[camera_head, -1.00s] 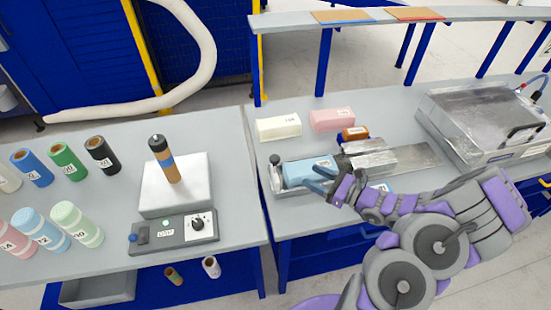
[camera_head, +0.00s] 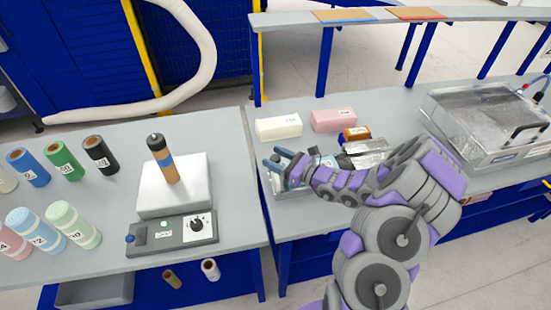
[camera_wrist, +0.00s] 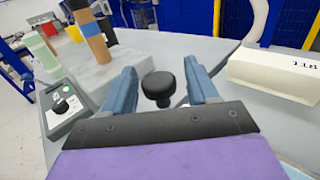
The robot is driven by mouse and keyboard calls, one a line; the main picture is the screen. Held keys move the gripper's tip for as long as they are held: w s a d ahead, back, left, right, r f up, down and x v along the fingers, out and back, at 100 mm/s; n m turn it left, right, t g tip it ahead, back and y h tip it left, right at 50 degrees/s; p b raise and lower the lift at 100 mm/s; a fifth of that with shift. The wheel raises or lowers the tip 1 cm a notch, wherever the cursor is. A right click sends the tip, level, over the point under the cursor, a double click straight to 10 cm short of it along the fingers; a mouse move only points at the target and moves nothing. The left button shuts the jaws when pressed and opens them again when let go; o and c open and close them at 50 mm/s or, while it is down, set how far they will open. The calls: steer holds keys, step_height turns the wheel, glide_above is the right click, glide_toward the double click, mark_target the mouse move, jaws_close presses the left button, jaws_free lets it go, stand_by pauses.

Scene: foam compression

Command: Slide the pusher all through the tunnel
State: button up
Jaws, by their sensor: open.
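The pusher's black round knob (camera_wrist: 158,84) stands between my two blue fingers in the wrist view, with a visible gap on each side. My gripper (camera_head: 273,157) is open at the left end of the metal tray (camera_head: 283,190). The rest of the pusher is hidden behind my gripper. The metal tunnel (camera_head: 364,147) lies to the right, partly covered by my arm. The light blue foam block in the tray is mostly hidden by my gripper and wrist.
A white block (camera_head: 279,128), a pink block (camera_head: 334,120) and a small orange-brown block (camera_head: 356,133) sit behind the tray. A metal box (camera_head: 480,115) stands at the right. The left table holds a tester (camera_head: 175,190) and several coloured cylinders.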

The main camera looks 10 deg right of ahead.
steer(key=shift+w+a, duration=0.1)
steer(key=shift+a, duration=0.05)
jaws_close()
stand_by(0.5)
